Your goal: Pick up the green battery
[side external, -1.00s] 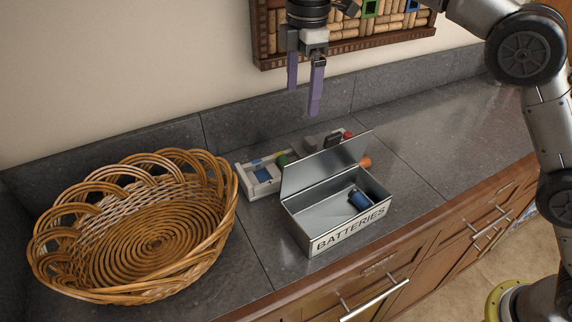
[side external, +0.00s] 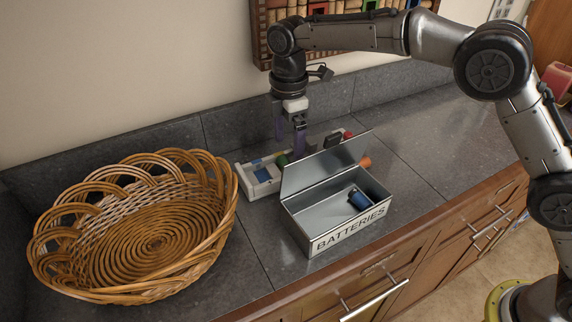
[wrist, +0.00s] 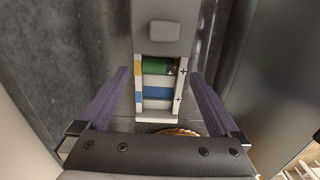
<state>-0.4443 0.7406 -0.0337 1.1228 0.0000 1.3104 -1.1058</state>
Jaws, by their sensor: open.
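The green battery (wrist: 156,66) lies in a slot of a white battery holder (wrist: 139,113), at the upper end of its open bay in the wrist view. In the side view a bit of the green battery (side external: 282,160) shows in the holder (side external: 262,189), behind the metal box. My gripper (side external: 289,150) points down over the holder, its purple fingers apart. In the wrist view the open fingers (wrist: 160,82) stand on either side of the holder, with nothing between them held. Whether the fingertips touch anything is not clear.
An open metal box marked BATTERIES (side external: 310,218) stands in front of the holder, its raised lid (side external: 325,165) close to my gripper. A blue battery (side external: 360,199) lies in it. A large wicker basket (side external: 150,225) is at left.

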